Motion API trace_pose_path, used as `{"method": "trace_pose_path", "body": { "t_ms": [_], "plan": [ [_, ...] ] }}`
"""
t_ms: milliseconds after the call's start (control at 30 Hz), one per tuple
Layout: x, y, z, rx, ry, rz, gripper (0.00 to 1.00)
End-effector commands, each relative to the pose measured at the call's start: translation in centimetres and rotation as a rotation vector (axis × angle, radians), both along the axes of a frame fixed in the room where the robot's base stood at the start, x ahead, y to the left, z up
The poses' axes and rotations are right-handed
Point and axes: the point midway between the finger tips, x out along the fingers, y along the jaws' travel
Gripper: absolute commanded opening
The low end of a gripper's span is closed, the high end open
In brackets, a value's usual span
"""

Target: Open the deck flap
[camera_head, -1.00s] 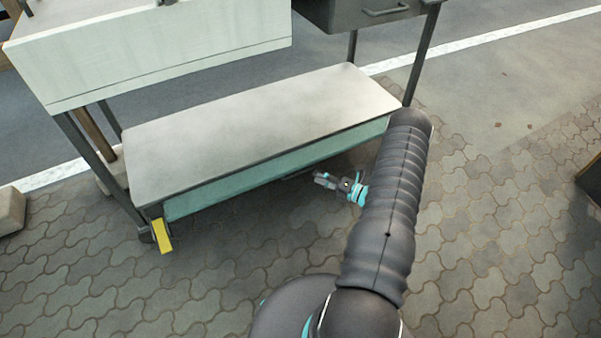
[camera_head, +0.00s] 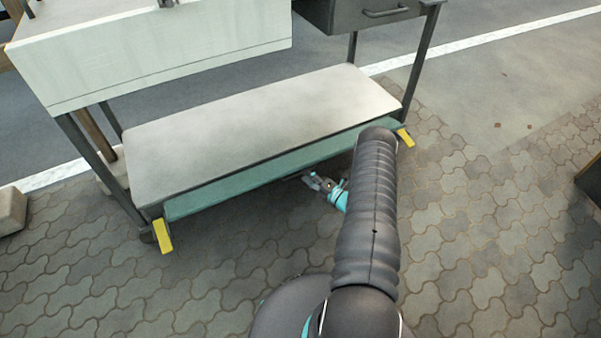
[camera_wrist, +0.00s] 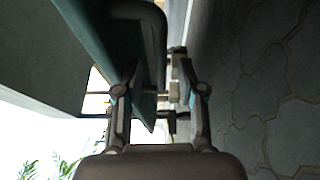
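The deck flap (camera_head: 262,178) is a teal panel along the front of the low shelf, under its pale top. It stands tilted a little outward. My gripper (camera_head: 315,182) is low in front of the flap, right of its middle, partly under its edge. In the wrist view, the flap (camera_wrist: 88,38) runs along the upper left. A dark curved bar, apparently its handle (camera_wrist: 150,22), reaches down towards my gripper (camera_wrist: 160,78). The two fingers are apart on either side of the bar's lower end, with a gap on the right. Firm contact is not visible.
The pale shelf top (camera_head: 260,115) and dark legs (camera_head: 420,62) frame the space. Yellow tabs mark the shelf's left (camera_head: 162,236) and right (camera_head: 405,138) ends. A grey drawer unit (camera_head: 365,14) hangs above right. The paving (camera_head: 490,220) in front is clear.

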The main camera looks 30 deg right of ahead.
Motion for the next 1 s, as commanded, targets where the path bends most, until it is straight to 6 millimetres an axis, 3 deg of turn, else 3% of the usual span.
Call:
{"method": "trace_pose_path", "body": {
  "t_ms": [233,633,800,1000],
  "plan": [
    [2.7,1.3,0.0,0.000,0.000,0.002,0.39],
    [3.3,1.6,0.0,0.001,0.000,0.001,0.39],
    [3.3,1.5,0.0,0.001,0.000,0.001,0.00],
    [3.3,1.5,0.0,0.000,0.001,0.000,0.00]
  ]
}}
